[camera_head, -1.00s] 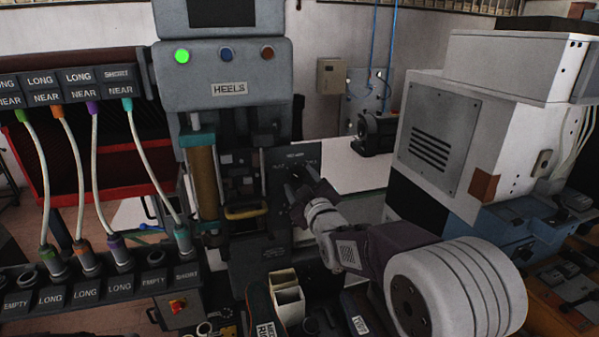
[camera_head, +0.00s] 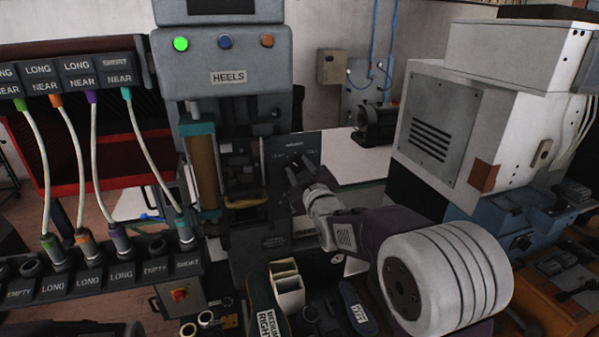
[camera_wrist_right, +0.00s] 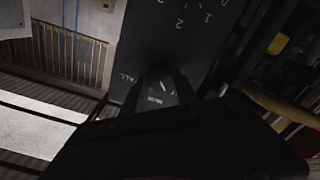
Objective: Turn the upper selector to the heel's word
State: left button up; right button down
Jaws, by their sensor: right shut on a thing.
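The upper selector sits on a dark upright panel (camera_head: 309,158) at the right of the machine marked HEELS (camera_head: 228,77). My right gripper (camera_head: 297,174) is at this panel, its fingers covering the selector in the head view. In the right wrist view, the gripper (camera_wrist_right: 164,86) is shut on the selector knob, of which a small pale mark (camera_wrist_right: 166,87) shows between the fingers. Letters ending in ALL are beside one finger, and small letters too dim to read are below. A shoe labelled MEDIUM RIGHT (camera_head: 266,325) lies below the machine. My left gripper is not in view.
A rack of labelled sockets (camera_head: 100,280) with pale cables stands at left. A white box-shaped machine (camera_head: 437,120) stands close at right. Pale open boxes (camera_head: 288,287) and another shoe (camera_head: 358,308) are below my right arm.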

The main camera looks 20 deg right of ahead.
jog(key=m+b, duration=0.4)
jog(key=shift+f, duration=0.25)
jog(key=m+b, duration=0.2)
jog(key=m, duration=0.1)
jog(key=shift+r+b, duration=0.1)
jog(key=shift+b, duration=0.2)
jog(key=shift+r+m+b, duration=0.1)
jog(key=shift+m+b, duration=0.45)
jog(key=shift+m, duration=0.45)
jog(key=c, duration=0.9)
grip_release()
jog(key=shift+c, duration=0.2)
